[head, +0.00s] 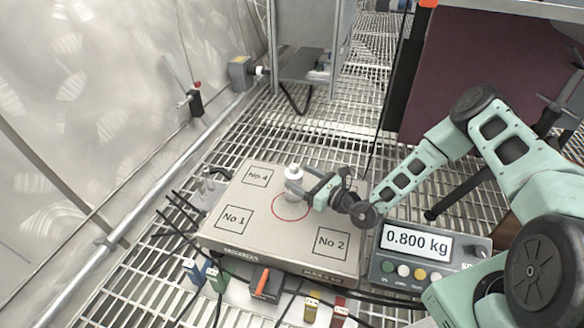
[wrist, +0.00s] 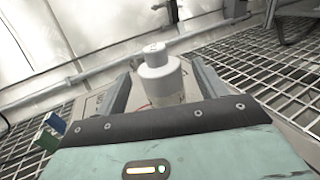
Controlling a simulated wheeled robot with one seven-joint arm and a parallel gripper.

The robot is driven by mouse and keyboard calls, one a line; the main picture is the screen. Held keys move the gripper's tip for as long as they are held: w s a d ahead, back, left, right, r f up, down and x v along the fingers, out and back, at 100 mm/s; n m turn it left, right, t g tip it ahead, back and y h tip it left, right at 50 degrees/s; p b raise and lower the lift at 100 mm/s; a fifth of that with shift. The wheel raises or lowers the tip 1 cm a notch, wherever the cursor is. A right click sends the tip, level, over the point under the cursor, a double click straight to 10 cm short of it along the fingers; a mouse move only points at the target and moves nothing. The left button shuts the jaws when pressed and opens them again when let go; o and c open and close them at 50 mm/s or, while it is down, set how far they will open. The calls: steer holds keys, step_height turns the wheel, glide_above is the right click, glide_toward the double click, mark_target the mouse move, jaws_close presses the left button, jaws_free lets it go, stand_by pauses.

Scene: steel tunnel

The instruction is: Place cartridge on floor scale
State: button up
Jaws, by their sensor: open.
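The white cartridge (head: 294,181), a stepped cylinder with a narrower top, appears to stand upright on the floor scale (head: 270,235), by the far part of its red circle. My gripper (head: 309,187) is at the cartridge from the right with its jaws open. In the wrist view the cartridge (wrist: 160,78) stands between the two spread fingers, with visible gaps on both sides; its base is partly hidden. The scale's display (head: 416,242) reads 0.800 kg.
The plate has squares marked No 1, No 2 and No 4. Blue and green connectors (head: 217,279), an orange-and-black switch (head: 264,284) and cables lie in front of the scale. A pipe (head: 160,180) runs along the left wall. Open metal grating (head: 330,135) lies behind the scale.

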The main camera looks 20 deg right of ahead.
steer(key=p+v, duration=0.2)
steer(key=v, duration=0.5)
steer(key=shift+p, duration=0.35)
steer(key=shift+s, duration=0.1)
